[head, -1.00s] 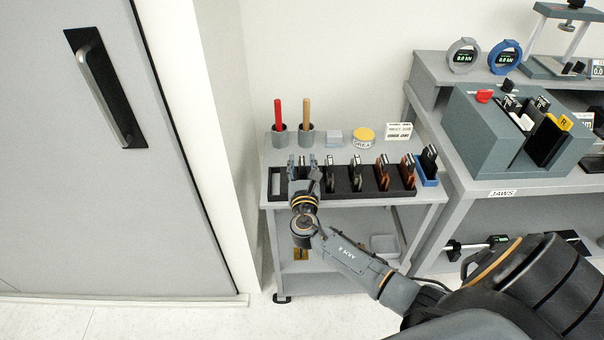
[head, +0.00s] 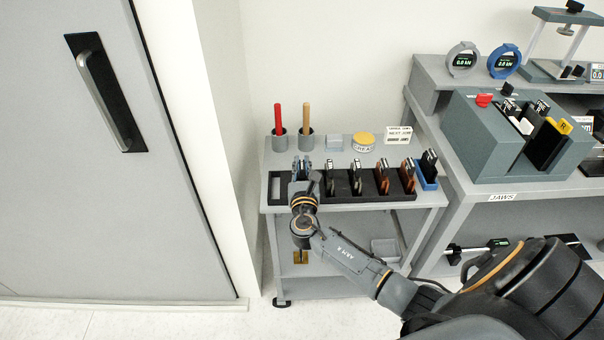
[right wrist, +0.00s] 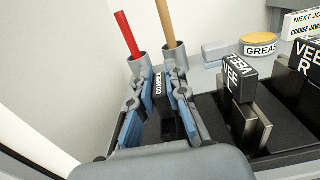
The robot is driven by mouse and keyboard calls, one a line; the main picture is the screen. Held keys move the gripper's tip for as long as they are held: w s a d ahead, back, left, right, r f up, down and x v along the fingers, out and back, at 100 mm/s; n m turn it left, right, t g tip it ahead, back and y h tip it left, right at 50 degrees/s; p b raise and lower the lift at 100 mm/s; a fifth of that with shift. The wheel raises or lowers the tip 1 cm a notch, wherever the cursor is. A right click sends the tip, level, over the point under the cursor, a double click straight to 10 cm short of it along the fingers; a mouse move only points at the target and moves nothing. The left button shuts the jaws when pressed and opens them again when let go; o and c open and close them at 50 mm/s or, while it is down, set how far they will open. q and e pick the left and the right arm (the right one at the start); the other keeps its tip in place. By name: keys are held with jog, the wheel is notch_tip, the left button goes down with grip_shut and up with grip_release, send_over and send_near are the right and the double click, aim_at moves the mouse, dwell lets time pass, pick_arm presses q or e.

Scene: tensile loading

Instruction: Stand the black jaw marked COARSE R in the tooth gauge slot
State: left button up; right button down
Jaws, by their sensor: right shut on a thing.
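My right gripper (head: 302,168) is over the left part of the black rack (head: 280,187) on the grey cart. In the right wrist view its blue-padded fingers (right wrist: 168,90) are shut on a black jaw (right wrist: 159,88) with a white label that reads COARSE; any further letter is too small to read. The lower part of this jaw is hidden, so I cannot tell whether it still sits in the rack. I cannot make out a tooth gauge slot for certain. My left gripper is not in view.
Jaws marked VEE (right wrist: 240,68) stand close to the right of the gripper. Behind it are two cups with a red handle (head: 279,118) and a tan handle (head: 306,115), and a yellow-lidded grease tin (head: 364,140). A blue holder (head: 428,184) stands at the rack's right end.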

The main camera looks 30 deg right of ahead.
jog(key=shift+r, duration=0.2)
jog(key=shift+r, duration=0.55)
notch_tip(320, 180, up, 2)
jog(key=shift+r, duration=0.15)
jog(key=s+a+r, duration=0.4)
jog(key=s+r, duration=0.6)
jog(key=s, duration=0.3)
jog(key=s+a+f+n+t+y, duration=0.1)
jog(key=s+a+n+y, duration=0.2)
jog(key=a, duration=0.4)
jog(key=s+a+f+n+t+y, duration=0.1)
jog(key=s+a+n+y, duration=0.2)
jog(key=s+a+y, duration=0.3)
jog(key=shift+s+a+t+y+p, duration=0.3)
jog(key=shift+s+a+t+p, duration=0.1)
jog(key=shift+s+a, duration=0.5)
